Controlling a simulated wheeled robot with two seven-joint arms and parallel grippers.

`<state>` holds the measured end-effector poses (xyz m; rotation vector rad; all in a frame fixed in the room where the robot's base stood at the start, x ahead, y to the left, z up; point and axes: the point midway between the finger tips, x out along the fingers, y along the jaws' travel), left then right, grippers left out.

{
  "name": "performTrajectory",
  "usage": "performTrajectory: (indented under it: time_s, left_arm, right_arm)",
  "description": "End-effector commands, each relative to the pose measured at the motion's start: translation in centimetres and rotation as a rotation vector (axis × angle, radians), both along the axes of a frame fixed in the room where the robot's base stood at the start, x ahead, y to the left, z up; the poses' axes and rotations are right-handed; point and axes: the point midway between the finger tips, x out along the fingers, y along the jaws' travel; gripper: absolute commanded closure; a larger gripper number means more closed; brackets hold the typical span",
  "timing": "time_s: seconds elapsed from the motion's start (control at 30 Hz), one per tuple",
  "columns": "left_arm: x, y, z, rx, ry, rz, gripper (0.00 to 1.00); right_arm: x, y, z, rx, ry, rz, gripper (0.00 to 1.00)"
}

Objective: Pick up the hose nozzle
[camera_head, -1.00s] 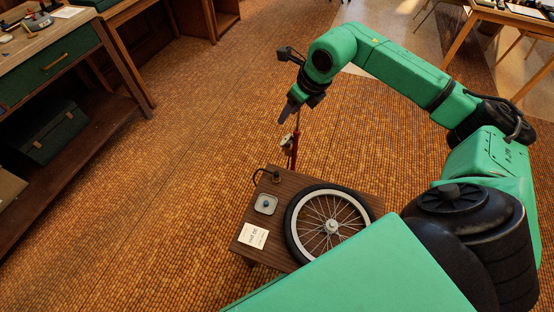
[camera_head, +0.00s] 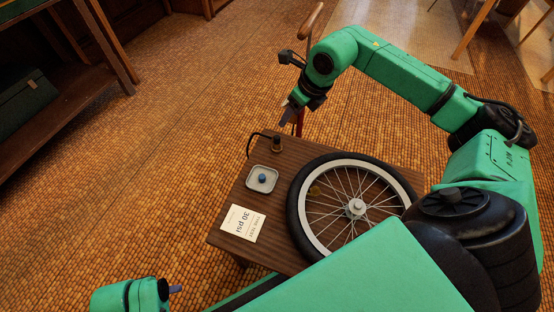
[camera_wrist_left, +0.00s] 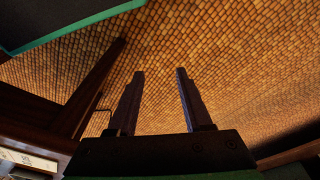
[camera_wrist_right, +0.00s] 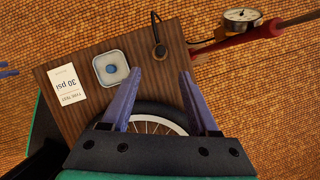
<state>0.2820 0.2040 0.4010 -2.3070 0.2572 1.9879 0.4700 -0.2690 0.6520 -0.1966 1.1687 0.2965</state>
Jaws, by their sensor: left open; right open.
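The hose nozzle (camera_head: 276,144) is a small dark piece with a brownish end on the end of a black hose, at the far left edge of the wooden stand (camera_head: 225,215). It also shows in the right wrist view (camera_wrist_right: 160,50), beyond the fingertips. My right gripper (camera_head: 288,114) is open and empty, above and beyond the nozzle and apart from it. In the right wrist view the open fingers (camera_wrist_right: 160,76) point toward the stand. My left gripper (camera_head: 175,290) is at the bottom left, well away from the nozzle; its wrist view shows open, empty fingers (camera_wrist_left: 160,74) over floor.
A spoked wheel (camera_head: 297,215) lies on the stand, beside a small grey dish (camera_head: 272,171) with a blue cap (camera_head: 262,179) and a "30 psi" card (camera_head: 242,222). A red pump (camera_wrist_right: 240,42) with a gauge (camera_wrist_right: 242,15) stands beside the stand. Open floor lies left.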

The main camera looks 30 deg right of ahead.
Motion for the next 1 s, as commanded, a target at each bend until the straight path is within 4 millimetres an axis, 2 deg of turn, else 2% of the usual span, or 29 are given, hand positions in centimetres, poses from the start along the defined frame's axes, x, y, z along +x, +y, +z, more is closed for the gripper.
performTrajectory:
  time_s: [0.03, 0.17, 0.4, 0.5, 0.63, 0.8, 1.0]
  left_arm:
    - [0.0, 0.0, -0.4, -0.002, -0.003, 0.000, 0.50]
    - [-0.1, -0.1, 1.2, -0.005, -0.004, -0.003, 0.50]
    - [-0.7, -0.2, 4.3, -0.016, -0.014, -0.012, 0.50]
    - [-0.9, -0.3, 5.1, -0.019, -0.016, -0.017, 0.50]
    - [-0.4, -1.0, 4.6, -0.040, -0.053, -0.029, 0.50]
    - [1.3, -3.0, 2.7, -0.096, -0.156, -0.053, 0.50]
    - [1.7, -3.4, 2.7, -0.109, -0.181, -0.056, 0.50]
  right_arm:
    - [0.1, 0.0, -1.2, 0.000, -0.002, 0.000, 0.39]
    - [0.6, 0.3, -2.5, 0.003, 0.001, 0.001, 0.39]
    - [2.8, 1.1, -8.1, 0.003, 0.001, 0.000, 0.39]
    - [3.3, 1.2, -9.2, 0.002, 0.000, 0.000, 0.39]
    - [4.0, 1.3, -11.2, 0.002, 0.001, 0.000, 0.39]
    - [5.1, 1.6, -13.8, 0.001, 0.000, -0.001, 0.39]
    - [5.3, 1.6, -14.1, -0.001, -0.002, -0.001, 0.39]
